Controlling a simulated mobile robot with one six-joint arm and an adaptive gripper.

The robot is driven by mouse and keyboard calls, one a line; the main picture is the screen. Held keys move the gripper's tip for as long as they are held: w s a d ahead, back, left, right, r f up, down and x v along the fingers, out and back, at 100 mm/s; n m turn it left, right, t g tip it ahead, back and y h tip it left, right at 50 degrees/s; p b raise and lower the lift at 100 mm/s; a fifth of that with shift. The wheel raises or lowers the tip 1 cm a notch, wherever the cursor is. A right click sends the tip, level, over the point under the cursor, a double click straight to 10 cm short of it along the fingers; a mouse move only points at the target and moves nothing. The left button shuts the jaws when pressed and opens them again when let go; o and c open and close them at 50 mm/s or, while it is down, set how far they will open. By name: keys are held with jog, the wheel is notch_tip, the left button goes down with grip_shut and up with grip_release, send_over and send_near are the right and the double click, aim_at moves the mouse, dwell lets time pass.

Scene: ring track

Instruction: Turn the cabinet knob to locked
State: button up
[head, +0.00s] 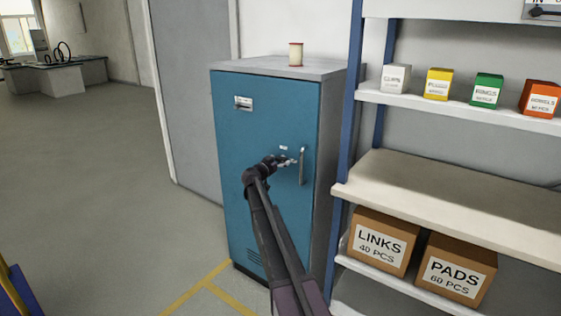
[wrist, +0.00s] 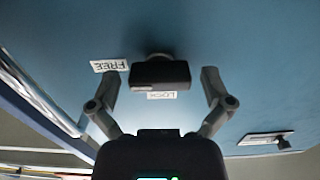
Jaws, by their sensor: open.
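The blue cabinet (head: 262,120) stands beside the shelf with its door closed. In the wrist view the dark knob (wrist: 160,72) sits on the blue door, with its block-shaped grip lying sideways. The FREE label (wrist: 110,65), seen upside down, is to its left, level with the grip. The LOCK label (wrist: 161,95) is just below the knob. My gripper (wrist: 162,80) is open, with one finger on each side of the knob and gaps at both ends. In the head view my gripper (head: 288,162) is at the door and hides the knob.
A vertical metal door handle (head: 302,165) is close to the right of my gripper; it also shows at left in the wrist view (wrist: 40,90). A small can (head: 295,54) stands on the cabinet. Shelves (head: 450,190) with boxes stand at right. Floor at left is clear.

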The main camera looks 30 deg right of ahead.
jog(key=shift+d, duration=0.15)
jog(key=c, duration=1)
jog(key=shift+c, duration=0.2)
jog(key=shift+n, duration=0.5)
jog(key=n, duration=0.3)
jog(key=shift+n, duration=0.3)
jog(key=n, duration=0.4)
jog(key=shift+w+n, duration=0.1)
jog(key=shift+n, duration=0.2)
jog(key=n, duration=0.8)
jog(key=shift+n, duration=0.4)
